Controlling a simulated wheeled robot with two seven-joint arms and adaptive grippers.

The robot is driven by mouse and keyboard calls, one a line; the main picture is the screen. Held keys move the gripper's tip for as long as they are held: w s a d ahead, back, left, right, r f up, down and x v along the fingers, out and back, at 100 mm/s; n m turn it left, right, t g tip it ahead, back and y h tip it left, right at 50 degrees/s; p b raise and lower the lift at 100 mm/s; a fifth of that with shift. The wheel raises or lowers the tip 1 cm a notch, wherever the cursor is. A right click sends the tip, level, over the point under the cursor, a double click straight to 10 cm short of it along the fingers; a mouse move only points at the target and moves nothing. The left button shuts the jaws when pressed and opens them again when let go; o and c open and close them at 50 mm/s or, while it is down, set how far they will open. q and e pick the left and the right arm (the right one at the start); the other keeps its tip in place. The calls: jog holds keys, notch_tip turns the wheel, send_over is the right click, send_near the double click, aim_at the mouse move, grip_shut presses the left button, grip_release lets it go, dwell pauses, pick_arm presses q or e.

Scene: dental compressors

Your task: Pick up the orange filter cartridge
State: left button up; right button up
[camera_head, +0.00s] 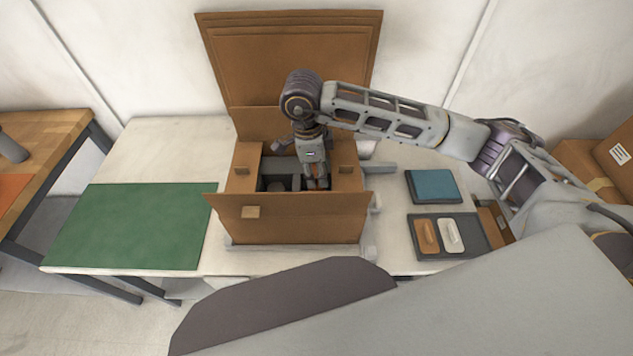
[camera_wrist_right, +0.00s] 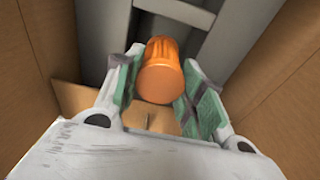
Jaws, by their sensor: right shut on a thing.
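The orange filter cartridge (camera_wrist_right: 161,72) is a short ribbed cylinder. In the right wrist view it sits between the green-padded fingers of my right gripper (camera_wrist_right: 160,95), which is shut on it. In the head view my right gripper (camera_head: 316,180) reaches down into the open brown box (camera_head: 290,220), at the right part of its opening. The cartridge is mostly hidden there by the gripper and the box's front wall. My left gripper is not in view.
Grey and dark parts (camera_head: 280,172) fill the box beside my gripper, and brown walls rise close around it. A green mat (camera_head: 130,228) lies clear at left.

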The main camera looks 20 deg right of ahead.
notch_tip(320, 180, up, 8)
jog(key=shift+r, duration=1.1)
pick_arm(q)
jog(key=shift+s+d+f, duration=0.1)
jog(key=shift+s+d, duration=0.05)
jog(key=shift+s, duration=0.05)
